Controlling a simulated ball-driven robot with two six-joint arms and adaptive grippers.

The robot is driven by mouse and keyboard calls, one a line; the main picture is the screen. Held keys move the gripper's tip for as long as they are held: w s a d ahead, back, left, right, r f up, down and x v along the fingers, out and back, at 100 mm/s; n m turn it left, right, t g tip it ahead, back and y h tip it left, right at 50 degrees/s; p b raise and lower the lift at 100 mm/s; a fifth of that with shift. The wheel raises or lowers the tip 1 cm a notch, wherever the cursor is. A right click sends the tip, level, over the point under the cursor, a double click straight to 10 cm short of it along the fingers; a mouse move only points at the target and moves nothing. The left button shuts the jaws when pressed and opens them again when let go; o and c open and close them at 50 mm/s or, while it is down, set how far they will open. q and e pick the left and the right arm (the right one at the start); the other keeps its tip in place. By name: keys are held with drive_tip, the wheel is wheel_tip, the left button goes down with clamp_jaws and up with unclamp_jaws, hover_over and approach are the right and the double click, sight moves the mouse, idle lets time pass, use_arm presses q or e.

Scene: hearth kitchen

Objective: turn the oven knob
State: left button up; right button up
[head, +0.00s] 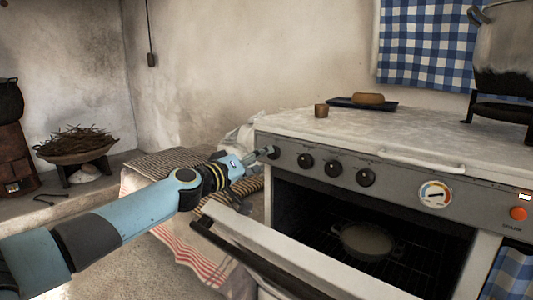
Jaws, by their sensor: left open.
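The oven (400,160) has a grey front panel with a row of several dark round knobs. The leftmost knob (273,152) is at the panel's left end. My left gripper (262,154) reaches in from the left with its fingertips at the leftmost knob; it is open. I cannot tell whether the fingers touch the knob or stand around it. The other knobs (306,161), (333,168) and (365,177) are in clear view to the right. My right gripper is not in view.
The oven door (290,255) hangs open below the panel, under my left arm; a round pan (366,239) sits inside. A dial gauge (435,194) and an orange button (518,213) are on the panel. A large pot (503,45) stands at the right. Striped cloths (165,165) lie left.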

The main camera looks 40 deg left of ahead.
use_arm(q)
drive_tip(key=w, duration=0.4)
drive_tip(key=shift+w+d, duration=0.2)
drive_tip(key=c, duration=1.1)
drive_tip(key=shift+c, duration=0.2)
